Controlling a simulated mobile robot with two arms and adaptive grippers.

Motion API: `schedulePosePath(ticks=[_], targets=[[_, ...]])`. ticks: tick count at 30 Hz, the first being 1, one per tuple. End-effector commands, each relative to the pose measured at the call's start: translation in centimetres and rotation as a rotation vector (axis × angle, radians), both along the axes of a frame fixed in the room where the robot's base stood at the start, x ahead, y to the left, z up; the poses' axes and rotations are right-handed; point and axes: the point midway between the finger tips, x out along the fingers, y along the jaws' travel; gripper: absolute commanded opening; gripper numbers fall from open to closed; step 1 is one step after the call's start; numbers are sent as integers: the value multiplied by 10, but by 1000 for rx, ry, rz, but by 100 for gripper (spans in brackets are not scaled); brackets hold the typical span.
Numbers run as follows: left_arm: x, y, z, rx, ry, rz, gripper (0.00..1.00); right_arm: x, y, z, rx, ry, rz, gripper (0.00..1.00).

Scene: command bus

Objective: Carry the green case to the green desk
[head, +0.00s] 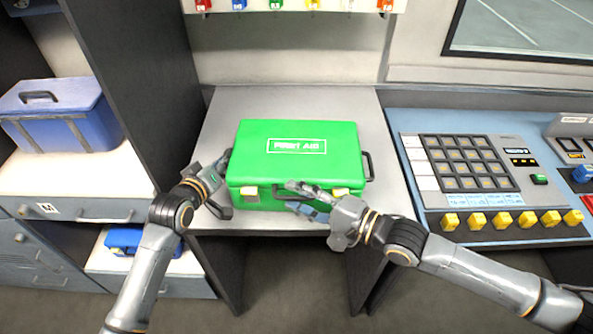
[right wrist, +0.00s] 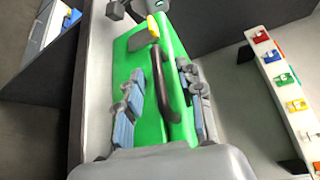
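The green case (head: 265,150), marked FIRST AID, lies flat on a pale grey desk (head: 350,105). My left gripper (head: 222,185) is at the case's left side; whether its fingers are open or shut is unclear, and the left-side handle cannot be made out. My right gripper (head: 305,198) is at the case's front. In the right wrist view its blue-padded fingers (right wrist: 165,108) are spread apart, with a black handle (right wrist: 160,75) between them. Another black handle (head: 369,165) on the case's right side is free. No green desk can be made out.
A blue case (head: 60,120) stands on the white-topped cabinet at left, beside a dark upright panel (head: 135,70). A control console (head: 480,240) with yellow switches adjoins the desk at right. A rack of coloured tags (head: 295,5) hangs behind. Bare desk surrounds the case's back.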

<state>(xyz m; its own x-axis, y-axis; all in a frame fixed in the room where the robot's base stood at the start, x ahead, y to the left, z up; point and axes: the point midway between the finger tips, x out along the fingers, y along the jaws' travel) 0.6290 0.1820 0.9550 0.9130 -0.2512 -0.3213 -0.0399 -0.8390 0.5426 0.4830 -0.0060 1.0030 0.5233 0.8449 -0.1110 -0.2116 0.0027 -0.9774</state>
Motion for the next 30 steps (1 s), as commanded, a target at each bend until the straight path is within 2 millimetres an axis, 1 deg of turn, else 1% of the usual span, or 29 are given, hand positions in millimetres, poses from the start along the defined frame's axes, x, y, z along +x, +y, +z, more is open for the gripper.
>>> schedulePosePath(ticks=[10, 11, 12, 13, 14, 15, 16, 28, 29, 30], targets=[[2, -1, -1, 0, 1, -1, 17, 2, 3, 0, -1, 1, 0, 37], [2, -1, -1, 0, 1, -1, 11, 1, 2, 0, -1, 1, 0, 31], [2, -1, -1, 0, 1, -1, 2, 1, 3, 0, 0, 0, 0, 23], [2, -1, -1, 0, 1, -1, 0, 1, 2, 0, 0, 0, 0, 17], [2, -1, -1, 0, 1, -1, 0, 2, 2, 0, 0, 0, 0, 11], [2, -1, -1, 0, 1, -1, 0, 1, 2, 0, 0, 0, 0, 3], [2, -1, -1, 0, 1, -1, 0, 1, 2, 0, 0, 0, 0, 0], [2, -1, -1, 0, 1, 0, 0, 1, 2, -1, 0, 1, 0, 0], [3, -1, 3, -2, -8, 1, 0, 2, 3, 3, 6, -5, 1, 0], [3, -1, 3, -2, -8, 1, 0, 2, 3, 3, 6, -5, 1, 0]])
